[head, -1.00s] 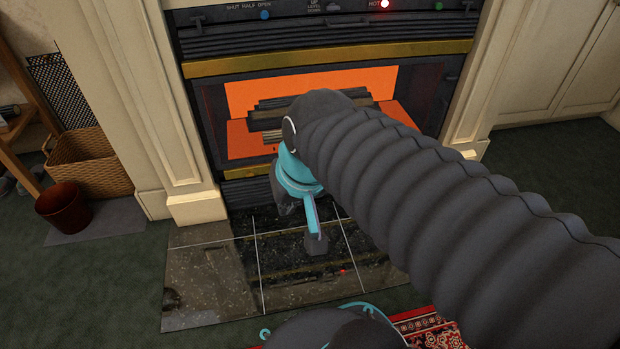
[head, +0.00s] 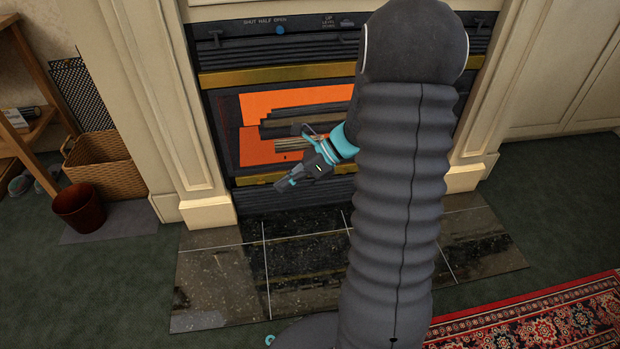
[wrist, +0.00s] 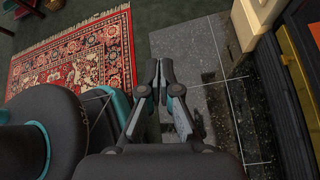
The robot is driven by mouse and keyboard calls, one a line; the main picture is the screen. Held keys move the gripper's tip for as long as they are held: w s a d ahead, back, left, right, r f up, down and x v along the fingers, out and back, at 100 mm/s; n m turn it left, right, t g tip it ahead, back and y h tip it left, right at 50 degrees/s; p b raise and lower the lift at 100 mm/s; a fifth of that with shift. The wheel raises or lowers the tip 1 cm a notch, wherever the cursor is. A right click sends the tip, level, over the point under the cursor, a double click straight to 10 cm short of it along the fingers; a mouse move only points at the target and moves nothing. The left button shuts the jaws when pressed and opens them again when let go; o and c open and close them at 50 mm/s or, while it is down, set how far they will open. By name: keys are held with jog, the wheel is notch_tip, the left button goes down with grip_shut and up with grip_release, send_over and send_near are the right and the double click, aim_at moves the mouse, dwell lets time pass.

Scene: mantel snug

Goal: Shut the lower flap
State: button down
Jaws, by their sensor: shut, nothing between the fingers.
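The fireplace's lower louvred panel (head: 300,194), which looks like the lower flap, is black and slatted, under the lower brass strip (head: 262,178). I cannot tell how far open it is. My gripper (head: 288,183) is in front of it, pointing left, and hides part of the strip and slats. I cannot tell whether it touches them. In the wrist view my gripper (wrist: 162,72) has its fingers together with nothing between them. The fireplace front (wrist: 285,95) is at the right there. My arm hides the panel's right part in the head view.
A blue knob (head: 280,31) sits under the word OPEN on the upper panel. The fire opening (head: 285,120) glows orange. Dark hearth tiles (head: 225,290) lie in front. A red rug (head: 560,315) is at right; a wicker basket (head: 105,165) and dark red bin (head: 79,207) stand left.

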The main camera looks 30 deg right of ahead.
jog(key=w+d+f+m+t+h+p, duration=0.1)
jog(key=w+d+f+m+t, duration=0.1)
jog(key=d+f+m+t, duration=0.65)
jog(key=w+d+f+m+t+h+p, duration=0.15)
jog(key=d+f+m+t, duration=0.25)
jog(key=d+f+m, duration=1)
jog(key=w+a+f+m, duration=0.1)
jog(key=w+a, duration=0.1)
jog(key=w, duration=0.4)
jog(key=w+a+f+m, duration=0.1)
jog(key=w+a+f, duration=0.1)
jog(key=w, duration=0.5)
jog(key=shift+w+a, duration=0.2)
jog(key=shift+a, duration=0.45)
jog(key=shift+t, duration=0.25)
